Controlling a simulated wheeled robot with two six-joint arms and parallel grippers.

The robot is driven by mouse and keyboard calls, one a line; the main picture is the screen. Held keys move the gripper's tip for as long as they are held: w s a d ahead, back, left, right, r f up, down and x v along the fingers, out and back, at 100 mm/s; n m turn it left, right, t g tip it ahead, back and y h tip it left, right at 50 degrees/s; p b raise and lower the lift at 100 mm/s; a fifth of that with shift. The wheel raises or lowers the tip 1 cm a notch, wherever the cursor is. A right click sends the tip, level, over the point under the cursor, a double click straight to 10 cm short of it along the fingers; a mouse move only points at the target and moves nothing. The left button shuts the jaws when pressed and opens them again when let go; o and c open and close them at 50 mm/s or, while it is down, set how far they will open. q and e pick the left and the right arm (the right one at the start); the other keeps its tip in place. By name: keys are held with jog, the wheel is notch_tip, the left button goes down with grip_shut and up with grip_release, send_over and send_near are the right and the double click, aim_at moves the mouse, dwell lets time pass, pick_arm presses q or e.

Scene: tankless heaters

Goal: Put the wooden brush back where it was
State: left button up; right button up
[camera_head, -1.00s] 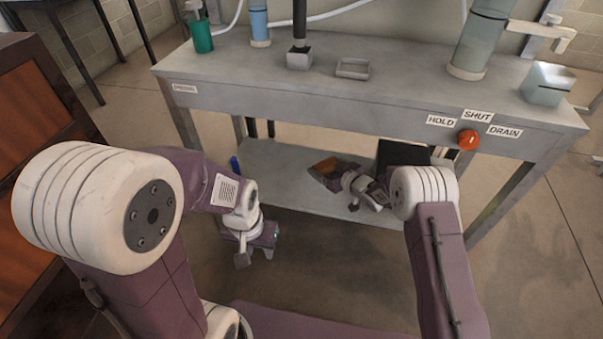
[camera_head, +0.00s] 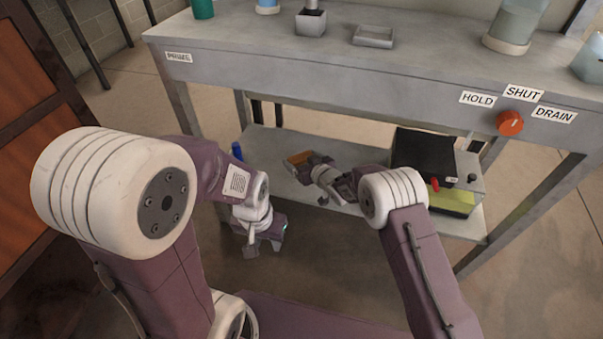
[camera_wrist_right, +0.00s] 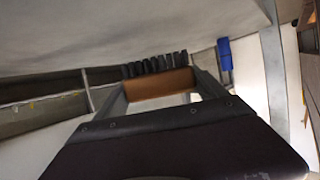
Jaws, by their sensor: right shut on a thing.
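The wooden brush (camera_wrist_right: 160,84) shows in the right wrist view as a brown block with a row of black bristles. It sits between the fingers of my right gripper (camera_wrist_right: 160,92). In the head view, the brush (camera_head: 298,158) is a small brown patch at the tip of my right gripper (camera_head: 306,164), over the lower shelf (camera_head: 270,147) and below the tabletop. My right gripper is shut on it and partly hides it. I cannot tell whether the brush touches the shelf. My left gripper (camera_head: 264,247) is empty, with fingers apart, low in front of the bench.
A blue object (camera_head: 237,151) stands at the shelf's left end; it also shows in the wrist view (camera_wrist_right: 224,54). A black box (camera_head: 424,153) and a yellow-green item (camera_head: 450,203) are at the right. The bench top (camera_head: 250,55) overhangs. An orange knob (camera_head: 510,123) is on its front.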

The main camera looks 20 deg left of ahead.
notch_tip(320, 180, down, 4)
jog(key=b, duration=0.4)
jog(key=shift+f, duration=0.2)
jog(key=shift+r+p, duration=0.3)
jog(key=shift+f, duration=0.25)
jog(key=o, duration=1.5)
jog(key=shift+r, duration=0.2)
